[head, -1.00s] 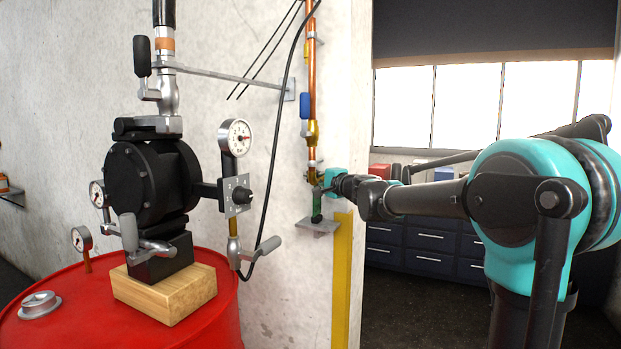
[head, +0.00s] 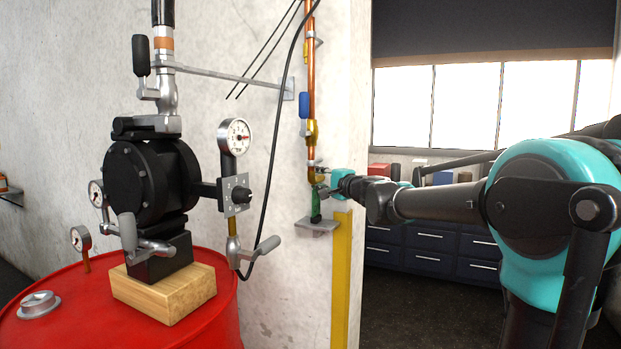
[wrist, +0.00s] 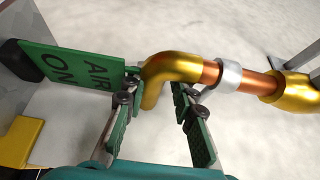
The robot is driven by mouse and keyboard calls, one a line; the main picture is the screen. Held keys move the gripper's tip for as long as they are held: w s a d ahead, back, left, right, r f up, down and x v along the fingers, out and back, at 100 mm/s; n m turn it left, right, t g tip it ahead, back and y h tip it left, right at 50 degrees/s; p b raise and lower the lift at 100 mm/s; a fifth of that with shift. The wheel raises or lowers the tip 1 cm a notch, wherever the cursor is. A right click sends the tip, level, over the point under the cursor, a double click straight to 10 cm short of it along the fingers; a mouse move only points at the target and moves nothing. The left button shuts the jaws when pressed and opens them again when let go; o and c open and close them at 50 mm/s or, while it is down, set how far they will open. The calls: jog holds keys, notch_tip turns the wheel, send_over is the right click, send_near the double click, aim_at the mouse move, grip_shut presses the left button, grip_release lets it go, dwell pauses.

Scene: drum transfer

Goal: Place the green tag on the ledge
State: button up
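The green tag (head: 316,206), with a black lower end, stands upright on the small grey ledge (head: 328,227) on the wall. In the wrist view the tag (wrist: 72,72) reads "AIR ON" and its black end meets the grey surface at the left. My gripper (head: 323,190) is by the upper part of the tag in the head view. In the wrist view my gripper (wrist: 152,95) is open, its two green-padded fingers apart with nothing held between them. The tag lies beyond the left finger; whether they touch is hard to tell.
A brass elbow on the copper pipe (wrist: 210,73) is close ahead of my fingers. A blue-handled valve (head: 304,106) is higher on that pipe. A yellow post (head: 342,280) stands below the ledge. A black hose (head: 276,150) hangs left, near the pump on the red drum (head: 225,310).

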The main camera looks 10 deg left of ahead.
jog(key=v, duration=0.9)
jog(key=shift+f, duration=0.1)
jog(key=s+d+f+n+g+h, duration=0.2)
jog(key=s+f, duration=0.3)
jog(key=f, duration=0.4)
jog(key=s+d+f+n+g+h, duration=0.1)
jog(key=s+d+f+n+g, duration=0.15)
jog(key=s+f, duration=0.45)
jog(key=s+d+f+n+g+h, duration=0.1)
jog(key=s+f+n+g+h, duration=0.15)
jog(key=f, duration=0.95)
jog(key=s+d+f+n+g+h, duration=0.2)
jog(key=s+d+f+h, duration=0.4)
jog(key=s+d+f, duration=0.9)
jog(key=shift+s+d+f+n, duration=0.3)
jog(key=shift+f, duration=0.65)
jog(key=shift+h, duration=0.25)
